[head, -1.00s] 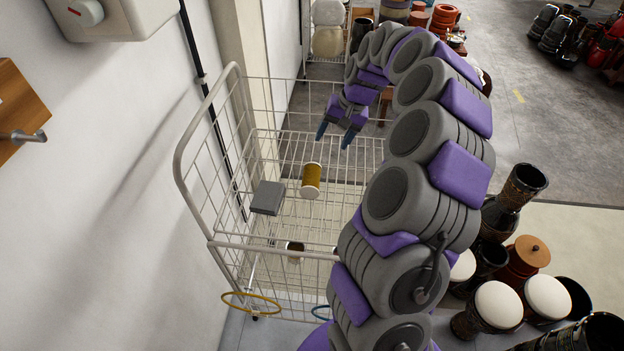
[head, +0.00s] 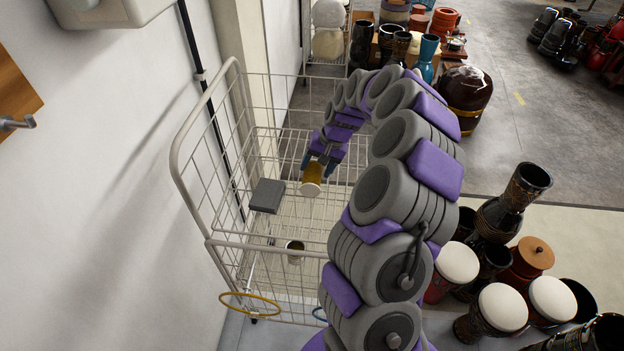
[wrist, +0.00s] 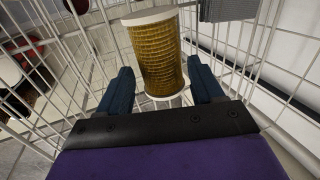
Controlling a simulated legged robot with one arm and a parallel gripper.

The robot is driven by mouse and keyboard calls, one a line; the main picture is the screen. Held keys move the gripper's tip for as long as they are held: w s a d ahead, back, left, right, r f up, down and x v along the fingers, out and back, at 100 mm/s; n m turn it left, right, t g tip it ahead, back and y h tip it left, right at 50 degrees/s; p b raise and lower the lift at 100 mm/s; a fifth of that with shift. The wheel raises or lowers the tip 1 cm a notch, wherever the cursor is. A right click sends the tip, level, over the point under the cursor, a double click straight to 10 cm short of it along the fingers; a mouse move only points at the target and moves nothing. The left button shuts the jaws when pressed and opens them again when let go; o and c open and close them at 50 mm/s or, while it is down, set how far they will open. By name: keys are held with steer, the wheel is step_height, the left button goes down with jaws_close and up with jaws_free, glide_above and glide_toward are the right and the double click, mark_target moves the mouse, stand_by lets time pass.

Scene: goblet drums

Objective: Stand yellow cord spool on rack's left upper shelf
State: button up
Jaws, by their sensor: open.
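The yellow cord spool (head: 312,177) has white end discs and stands in the white wire rack (head: 208,243), on its upper shelf. My gripper (head: 320,165) is at the spool's far side in the head view. In the wrist view my gripper (wrist: 161,90) is open, with its blue fingers spread at either side of the spool (wrist: 157,55). The spool's near end lies between the fingertips, and a gap shows at each side. It looks upright or nearly so; its base is partly hidden.
A grey box (head: 267,196) sits left of the spool. A metal can (head: 295,252) is lower in the rack. Goblet drums (head: 502,307) crowd the floor at right. The wall bounds the left side.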

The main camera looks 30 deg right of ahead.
mark_target(315, 171)
steer(key=x, duration=0.3)
steer(key=shift+f+b, duration=0.3)
steer(key=shift+b, duration=0.1)
steer(key=shift+c, duration=0.5)
steer(key=c, duration=0.9)
steer(key=shift+o, duration=0.2)
steer(key=shift+r, duration=0.1)
steer(key=shift+r, duration=0.1)
step_height(315, 171, up, 3)
steer(key=shift+r+p, duration=0.15)
steer(key=shift+p, duration=0.55)
steer(key=shift+s+r, duration=0.15)
steer(key=shift+s, duration=0.05)
steer(key=s+a, duration=0.1)
steer(key=s, duration=0.4)
steer(key=s+a+p, duration=0.1)
steer(key=s+a, duration=0.1)
steer(key=s, duration=0.3)
steer(key=s+a+r+p, duration=0.1)
steer(key=s, duration=0.4)
steer(key=shift+a+r, duration=0.1)
steer(key=shift+a, duration=0.3)
